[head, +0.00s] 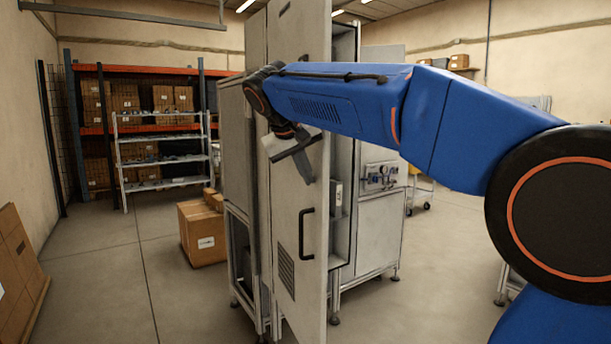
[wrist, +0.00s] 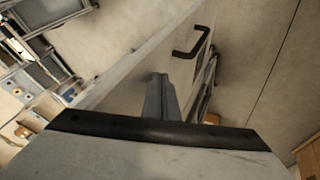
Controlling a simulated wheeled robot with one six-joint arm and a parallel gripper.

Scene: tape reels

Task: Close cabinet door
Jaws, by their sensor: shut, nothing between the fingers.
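The cabinet door (head: 300,225) is a tall light-grey panel standing open, with a black bar handle (head: 306,234) and a vent grille low down. Behind its right edge the open cabinet (head: 343,150) shows a narrow inside. My gripper (head: 304,166) is shut and empty, in front of the door's upper part, above the handle. In the wrist view my gripper (wrist: 160,95) points along the door (wrist: 135,65), with the handle (wrist: 192,42) ahead of it. I cannot tell whether the fingers touch the door.
A cardboard box (head: 203,233) stands on the floor left of the cabinet. A metal shelf rack (head: 160,160) and a tall orange-beamed rack with boxes stand at the back left. A wheeled cart (head: 419,190) stands behind at right.

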